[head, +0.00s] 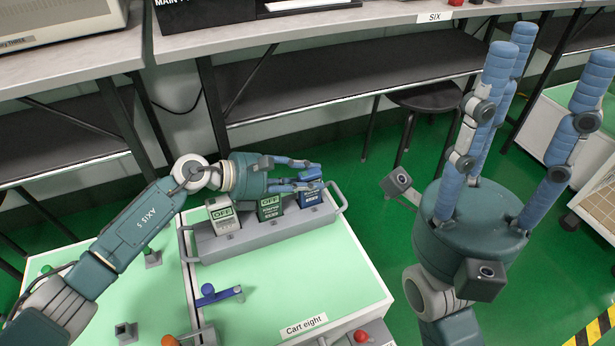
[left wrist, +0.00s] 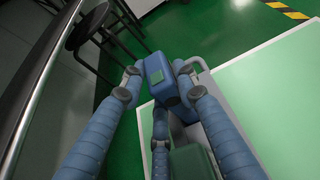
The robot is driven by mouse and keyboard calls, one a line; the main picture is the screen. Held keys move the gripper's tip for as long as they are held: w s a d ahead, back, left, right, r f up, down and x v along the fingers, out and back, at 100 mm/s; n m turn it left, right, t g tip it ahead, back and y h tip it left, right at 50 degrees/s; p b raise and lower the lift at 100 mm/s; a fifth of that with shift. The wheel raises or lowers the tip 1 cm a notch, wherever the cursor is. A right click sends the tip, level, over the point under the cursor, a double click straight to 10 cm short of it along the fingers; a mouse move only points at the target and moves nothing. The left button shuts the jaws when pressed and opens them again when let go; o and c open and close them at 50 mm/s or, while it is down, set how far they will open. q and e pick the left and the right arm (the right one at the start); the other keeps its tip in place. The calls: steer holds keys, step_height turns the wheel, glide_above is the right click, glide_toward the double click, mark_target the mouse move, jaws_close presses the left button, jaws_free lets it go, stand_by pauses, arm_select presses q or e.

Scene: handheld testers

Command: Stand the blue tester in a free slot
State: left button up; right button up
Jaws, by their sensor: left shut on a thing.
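The blue tester (head: 312,198) is upright at the right end of the grey rack (head: 215,249), its lower end at the rack's top; I cannot tell how deep it sits. My left gripper (head: 308,174) is shut on its upper part. In the left wrist view the blue tester (left wrist: 158,76) shows between the fingers, with a green screen. A grey-white tester (head: 223,215) and a green tester (head: 270,207) stand in the rack to its left. My right gripper (head: 548,65) is open and empty, fingers up, right of the cart.
The rack stands at the back of the light green cart top (head: 290,275), labelled "Cart eight". A blue-and-grey part (head: 218,294) lies in front of it. A red knob (head: 361,336) is at the front edge. A black stool (head: 430,100) stands behind. The cart's middle is clear.

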arm_select(q)
steer(key=o, duration=1.3)
steer(key=shift+f, duration=0.15)
steer(key=shift+s, duration=0.1)
steer(key=shift+a, duration=0.25)
steer(key=v, duration=1.1)
steer(key=shift+s+a+r, duration=0.1)
steer(key=shift+a+r, duration=0.1)
steer(key=shift+r, duration=0.1)
